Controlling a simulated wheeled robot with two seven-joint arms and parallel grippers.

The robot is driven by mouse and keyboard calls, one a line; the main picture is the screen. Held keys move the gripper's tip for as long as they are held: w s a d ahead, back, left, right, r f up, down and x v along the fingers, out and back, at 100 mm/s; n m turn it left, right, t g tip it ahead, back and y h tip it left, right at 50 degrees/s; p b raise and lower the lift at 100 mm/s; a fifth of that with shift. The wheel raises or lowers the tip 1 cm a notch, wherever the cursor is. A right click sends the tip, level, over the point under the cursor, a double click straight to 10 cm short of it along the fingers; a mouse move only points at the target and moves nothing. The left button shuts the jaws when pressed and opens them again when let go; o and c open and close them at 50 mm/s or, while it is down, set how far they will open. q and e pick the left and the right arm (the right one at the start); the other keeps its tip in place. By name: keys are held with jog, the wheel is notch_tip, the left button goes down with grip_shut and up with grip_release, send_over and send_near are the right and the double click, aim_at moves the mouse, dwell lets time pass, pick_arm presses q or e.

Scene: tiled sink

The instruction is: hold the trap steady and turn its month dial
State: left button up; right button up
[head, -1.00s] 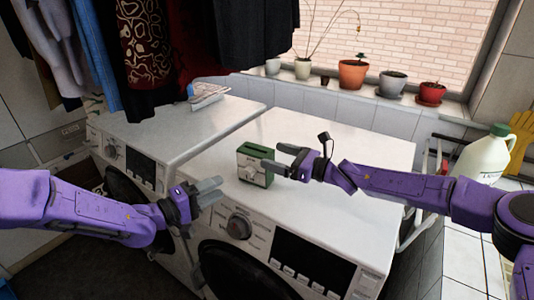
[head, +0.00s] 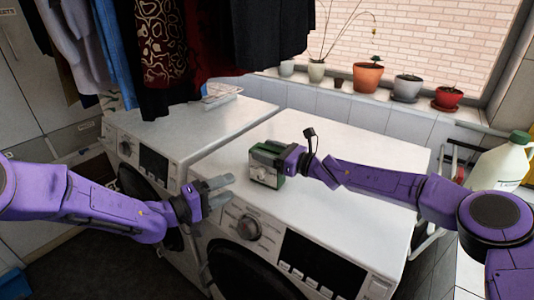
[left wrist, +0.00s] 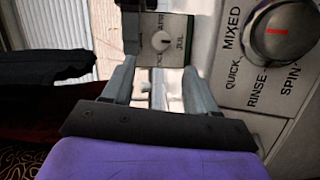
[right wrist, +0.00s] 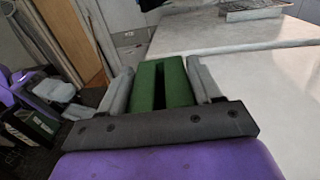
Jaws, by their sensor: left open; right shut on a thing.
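The trap is a small green box with a pale front face (head: 264,175), standing on the right-hand washing machine near its front edge. My right gripper (head: 272,152) is shut on the trap's green body (right wrist: 178,84), one finger on each side in the right wrist view. My left gripper (head: 222,190) is open and empty in front of the trap, apart from it. In the left wrist view its fingers (left wrist: 158,80) point toward the dial.
The right washing machine (head: 360,165) has a large programme knob (head: 248,227) just below my left gripper. A second washing machine (head: 185,125) stands to the left. Clothes (head: 170,50) hang above it. Pots line the sill; a white jug (head: 500,165) stands at right. The machine top behind the trap is clear.

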pick_arm(q)
notch_tip(320, 180, up, 10)
jog(key=w+n+t+y, duration=0.1)
jog(key=n+t+y, duration=0.45)
jog(key=n, duration=0.85)
jog(key=n+g+y, duration=0.2)
jog(key=n+g, duration=0.2)
jog(key=n, duration=0.5)
send_near(258, 175)
jog(key=x, duration=0.8)
jog(key=shift+w+d+f, duration=0.1)
jog(key=shift+w+d, duration=0.05)
jog(key=shift+m, duration=0.3)
jog(key=c, duration=1.1)
